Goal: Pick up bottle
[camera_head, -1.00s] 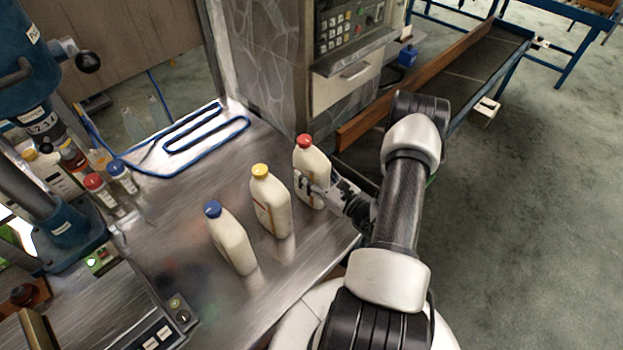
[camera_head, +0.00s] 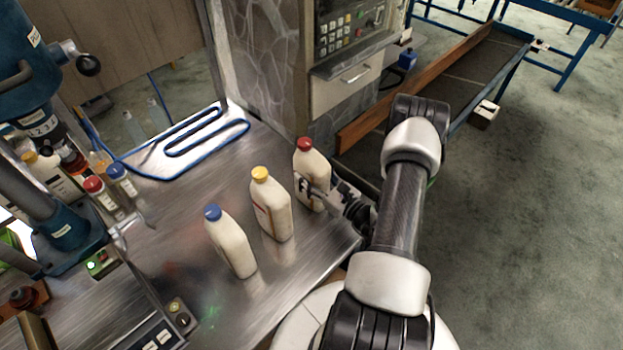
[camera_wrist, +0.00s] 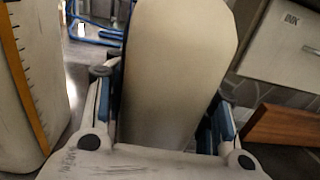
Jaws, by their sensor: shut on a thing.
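Three cream bottles stand in a row on the metal table. The red-capped bottle (camera_head: 312,168) is at the right, the yellow-capped bottle (camera_head: 270,205) in the middle and the blue-capped bottle (camera_head: 230,242) at the left. My gripper (camera_head: 309,189) is shut on the red-capped bottle from the right, low on its body. In the wrist view the held bottle (camera_wrist: 172,70) stands between the two blue-padded fingers (camera_wrist: 172,122); its cap is out of that picture. Whether its base touches the table I cannot tell.
The metal table (camera_head: 185,205) is bare in front of the blue tubing (camera_head: 205,140). A blue machine (camera_head: 25,65) and small capped bottles (camera_head: 105,190) stand at the left. A stone-patterned cabinet (camera_head: 275,65) is behind. Another bottle (camera_wrist: 25,90) is close at left in the wrist view.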

